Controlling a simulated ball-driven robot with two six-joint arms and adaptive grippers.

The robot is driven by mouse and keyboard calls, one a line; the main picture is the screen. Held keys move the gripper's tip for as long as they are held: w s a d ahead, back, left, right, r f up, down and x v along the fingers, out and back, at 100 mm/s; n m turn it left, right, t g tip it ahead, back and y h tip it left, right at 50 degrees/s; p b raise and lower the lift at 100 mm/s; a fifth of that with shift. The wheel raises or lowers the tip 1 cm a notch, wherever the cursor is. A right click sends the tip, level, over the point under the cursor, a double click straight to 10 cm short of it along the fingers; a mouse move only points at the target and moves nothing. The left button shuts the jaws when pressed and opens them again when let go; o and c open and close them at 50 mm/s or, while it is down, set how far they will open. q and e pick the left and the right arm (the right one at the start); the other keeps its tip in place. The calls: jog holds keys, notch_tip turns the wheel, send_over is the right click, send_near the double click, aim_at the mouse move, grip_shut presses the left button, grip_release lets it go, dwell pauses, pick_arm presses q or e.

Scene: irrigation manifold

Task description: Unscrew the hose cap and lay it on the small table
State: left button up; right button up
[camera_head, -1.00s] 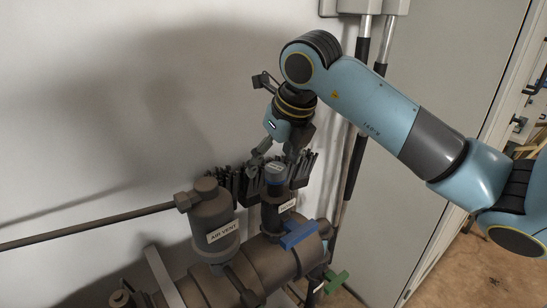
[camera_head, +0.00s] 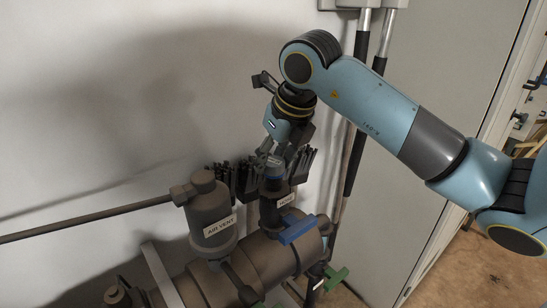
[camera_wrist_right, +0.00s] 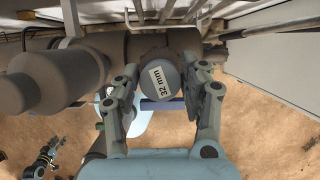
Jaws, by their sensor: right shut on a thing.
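The hose cap (camera_head: 274,172) is a small round blue-grey cap on top of the dark upright hose pipe (camera_head: 270,211), which bears a HOSE label. In the right wrist view I see the cap (camera_wrist_right: 162,92) from above, with a white "32 mm" label. My right gripper (camera_head: 273,159) comes down from above with its fingers on either side of the cap, shut on it. In the wrist view the right gripper (camera_wrist_right: 162,76) straddles the cap. The cap still sits at the pipe top. I cannot make out the small table.
The air vent (camera_head: 211,212) stands just left of the hose pipe. A blue lever (camera_head: 297,230) and a green handle (camera_head: 336,278) are below. Black bristly racks (camera_head: 300,170) and the wall lie close behind. Vertical pipes (camera_head: 354,150) stand to the right.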

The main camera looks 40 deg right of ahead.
jog(key=o, duration=0.6)
jog(key=shift+a, duration=0.15)
grip_shut()
jog(key=shift+f+n+y+b, duration=0.15)
jog(key=shift+n+y+b, duration=0.35)
jog(key=shift+n+b, duration=0.4)
jog(key=shift+n+y+b, duration=0.4)
jog(key=shift+n+b, duration=0.1)
jog(key=shift+n, duration=0.9)
